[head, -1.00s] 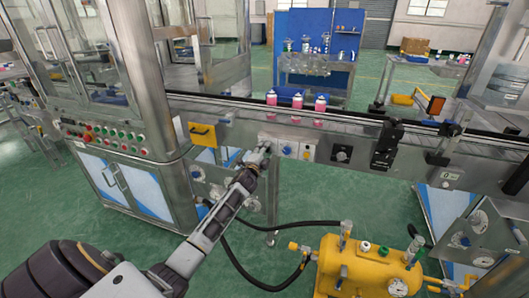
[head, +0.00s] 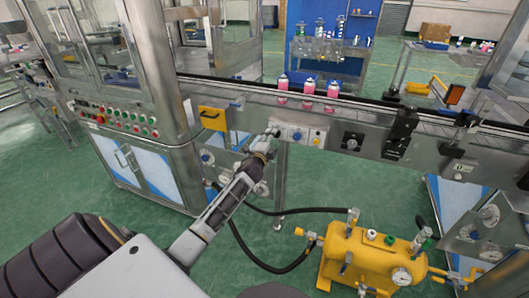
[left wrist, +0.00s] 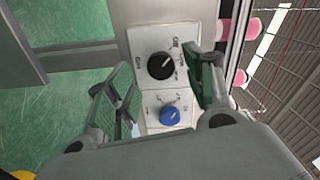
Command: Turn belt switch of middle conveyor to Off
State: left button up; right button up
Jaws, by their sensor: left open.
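The control plate (head: 306,134) is on the front of the middle conveyor (head: 240,96), with a blue knob (head: 297,136) and a yellow button (head: 316,140). My left gripper (head: 270,138) is at the plate's left end. In the left wrist view the open fingers (left wrist: 152,78) stand on either side of a black knob (left wrist: 161,66) on the plate. I cannot tell whether they touch it. A blue knob (left wrist: 170,116) sits beside it, nearer my palm. The printed labels are too small to read surely. My right gripper is not in view.
Pink bottles (head: 308,86) stand on the belt above the plate. A yellow handle plate (head: 212,118) is left of it, and a separate black knob (head: 352,142) right of it. A yellow tank (head: 365,255) with black hoses stands on the floor below.

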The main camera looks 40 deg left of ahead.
pick_arm(q)
jog(key=v, duration=0.9)
dwell(0.3)
dwell(0.4)
